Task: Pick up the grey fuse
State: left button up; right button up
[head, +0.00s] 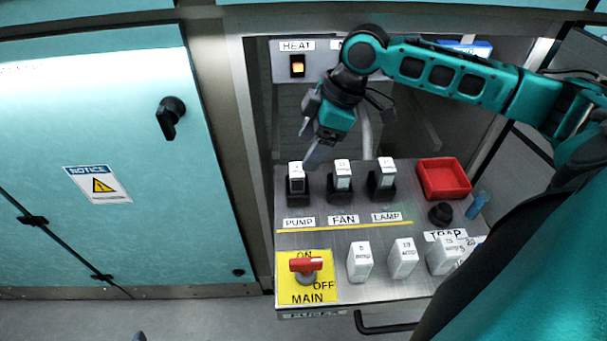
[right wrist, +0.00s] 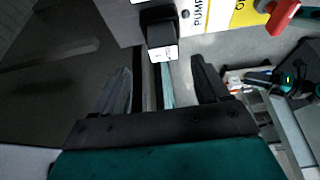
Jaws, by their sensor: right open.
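Three upright modules with pale label faces stand in black holders: one above PUMP (head: 296,177), one above FAN (head: 342,173) and one above LAMP (head: 386,171). I cannot tell by colour which one is the grey fuse. My right gripper (head: 312,135) is open and empty, just above and beside the PUMP module. In the right wrist view its spread fingers (right wrist: 163,85) point toward the PUMP module (right wrist: 163,54), which lies ahead of the gap between them. A teal and black part at the right there may be my left gripper (right wrist: 275,77), too small to read.
Loose white modules (head: 360,262) (head: 403,258) (head: 445,255) stand along the front of the panel. A red tray (head: 444,180), a black knob (head: 440,213) and a blue cylinder (head: 478,205) are at the right. A red MAIN switch (head: 306,265) is front left. Cabinet walls flank the panel.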

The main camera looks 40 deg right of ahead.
aim_at(297, 170)
jog(key=x, duration=0.2)
jog(key=shift+a+f+b, duration=0.25)
jog(key=shift+b, duration=0.05)
jog(key=b+x, duration=0.1)
jog(key=x, duration=0.3)
jog(key=shift+a+f, duration=0.2)
jog(key=shift+f, duration=0.1)
jog(key=shift+r, duration=0.1)
jog(key=c, duration=1.1)
